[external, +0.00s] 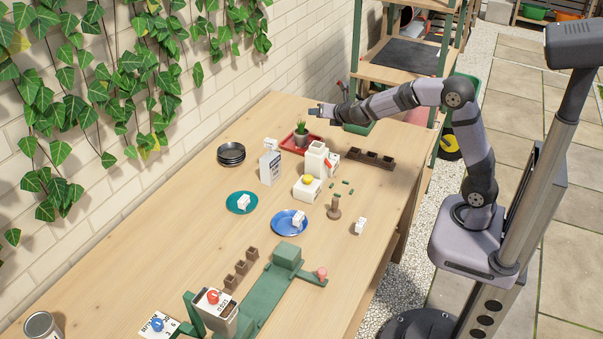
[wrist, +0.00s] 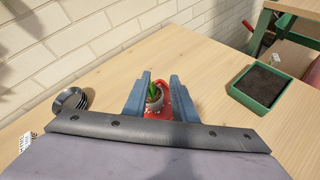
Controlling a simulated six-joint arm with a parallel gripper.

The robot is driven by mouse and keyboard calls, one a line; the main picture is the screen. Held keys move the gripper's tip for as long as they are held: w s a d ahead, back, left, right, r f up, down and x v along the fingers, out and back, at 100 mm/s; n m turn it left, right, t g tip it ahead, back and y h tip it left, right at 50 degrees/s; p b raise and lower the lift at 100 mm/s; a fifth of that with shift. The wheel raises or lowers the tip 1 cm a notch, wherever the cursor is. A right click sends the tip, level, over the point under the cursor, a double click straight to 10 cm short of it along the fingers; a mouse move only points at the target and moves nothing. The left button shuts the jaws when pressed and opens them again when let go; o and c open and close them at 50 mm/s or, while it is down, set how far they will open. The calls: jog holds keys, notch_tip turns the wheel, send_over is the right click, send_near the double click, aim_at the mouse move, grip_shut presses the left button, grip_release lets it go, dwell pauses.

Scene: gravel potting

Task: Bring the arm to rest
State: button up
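My arm is stretched out to the left over the far part of the wooden table, raised above its top. My gripper (external: 318,110) is above and slightly right of a small potted plant (external: 301,137), apart from it. In the wrist view my gripper (wrist: 160,82) has its two blue fingers spread with nothing held. The potted plant (wrist: 155,96) shows beyond the gap between them. It stands on a red tray (external: 286,145).
A green planter of dark soil (wrist: 260,86) stands right of the fingers. Black stacked saucers (external: 231,153), a white carton (external: 270,167) and white containers (external: 317,158) stand nearby. A brown seedling strip (external: 370,159) lies by the right edge. A shelf rack (external: 405,55) stands behind.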

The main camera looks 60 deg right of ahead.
jog(key=s+a+f+m+g+y+p, duration=0.15)
jog(key=s+m+g+p, duration=0.25)
jog(key=s+m, duration=0.55)
jog(key=s+a+f+m+g+y+p, duration=0.1)
jog(key=s+a+m+g+p, duration=0.4)
jog(key=s, duration=0.7)
jog(key=s+a+m+y+p, duration=0.1)
jog(key=s+a+m+y, duration=0.1)
jog(key=s+a+m, duration=0.3)
jog(key=s+a+m+g+y+p, duration=0.1)
jog(key=s+a+m, duration=0.3)
jog(key=s, duration=0.5)
jog(key=shift+s+a+f+m+g+y+p, duration=0.35)
jog(key=shift+m+y+p, duration=0.35)
jog(key=shift+m, duration=0.25)
